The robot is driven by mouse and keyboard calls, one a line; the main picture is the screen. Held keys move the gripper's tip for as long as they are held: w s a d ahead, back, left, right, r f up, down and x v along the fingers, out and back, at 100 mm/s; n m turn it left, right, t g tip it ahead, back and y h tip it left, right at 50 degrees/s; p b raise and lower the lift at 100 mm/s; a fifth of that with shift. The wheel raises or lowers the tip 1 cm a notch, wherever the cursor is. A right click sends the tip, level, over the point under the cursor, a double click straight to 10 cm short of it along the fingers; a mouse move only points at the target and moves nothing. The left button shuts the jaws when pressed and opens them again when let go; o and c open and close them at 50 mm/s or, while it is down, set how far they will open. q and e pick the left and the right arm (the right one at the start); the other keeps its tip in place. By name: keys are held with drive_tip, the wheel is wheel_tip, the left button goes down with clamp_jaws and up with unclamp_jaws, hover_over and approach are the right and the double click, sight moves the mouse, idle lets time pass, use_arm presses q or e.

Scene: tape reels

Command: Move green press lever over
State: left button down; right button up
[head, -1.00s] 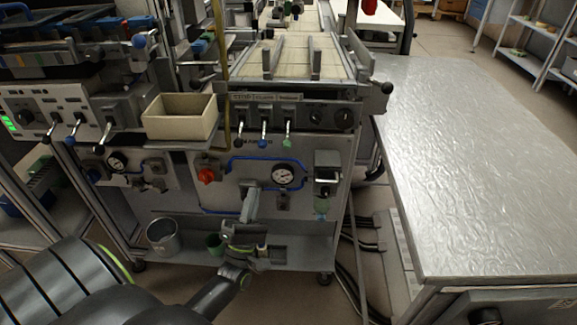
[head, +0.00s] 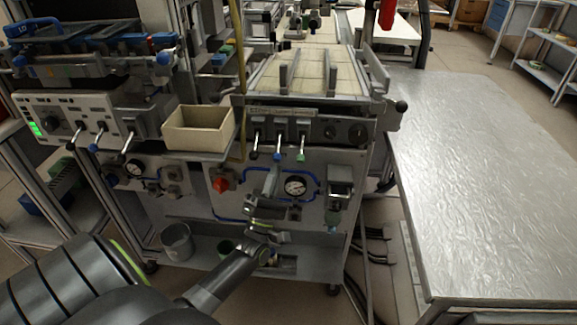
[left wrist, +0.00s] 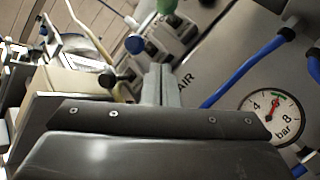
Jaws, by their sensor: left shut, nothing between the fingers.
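The green-tipped lever (head: 301,156) hangs on the press's front panel, rightmost of three, beside a blue-tipped lever (head: 278,155) and a black-tipped one (head: 255,153). In the left wrist view the green knob (left wrist: 167,6) is at the top edge, partly cut off, with the blue knob (left wrist: 135,44) and black knob (left wrist: 107,78) lower left. My left gripper (head: 271,173) is shut and empty, fingers pointing up just below the levers, apart from the green one. Its fingers also show in the left wrist view (left wrist: 160,76). My right gripper is not in view.
A pressure gauge (head: 295,186), blue tubing and a red knob (head: 220,185) sit on the panel near my gripper. A beige bin (head: 199,131) stands left of the levers. A bare metal table (head: 480,190) is at the right.

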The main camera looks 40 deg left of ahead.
sight(302, 150)
use_arm(q)
drive_tip(key=d+r, duration=0.1)
drive_tip(key=w+d+r+p, duration=0.1)
drive_tip(key=d, duration=0.1)
drive_tip(key=shift+w+d+r, duration=0.15)
drive_tip(key=shift+w+r, duration=0.05)
drive_tip(key=shift+r, duration=0.15)
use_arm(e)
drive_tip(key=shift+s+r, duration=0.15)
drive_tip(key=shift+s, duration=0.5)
